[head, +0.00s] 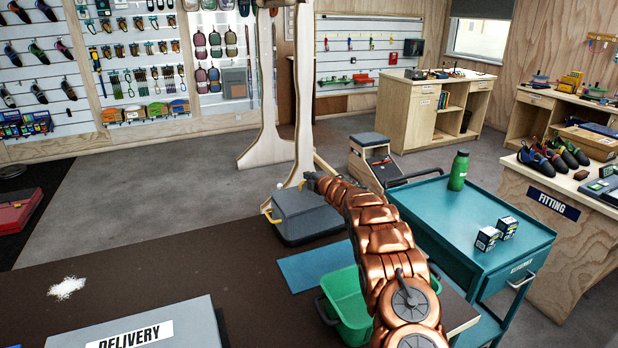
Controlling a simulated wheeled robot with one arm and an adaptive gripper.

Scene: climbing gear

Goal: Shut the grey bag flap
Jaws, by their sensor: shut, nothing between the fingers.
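My copper-coloured arm reaches away from the lower right. My gripper (311,181) is small at the far end, shut and empty, over the back right of the grey bag. Whether it touches the flap is hard to see.
A green tub (347,303) and a blue mat (313,265) lie beside my arm. A teal cart (480,221) with a green bottle (459,170) stands to the right. A wooden post (304,90) rises behind the bag. A grey DELIVERY box (150,330) is in front.

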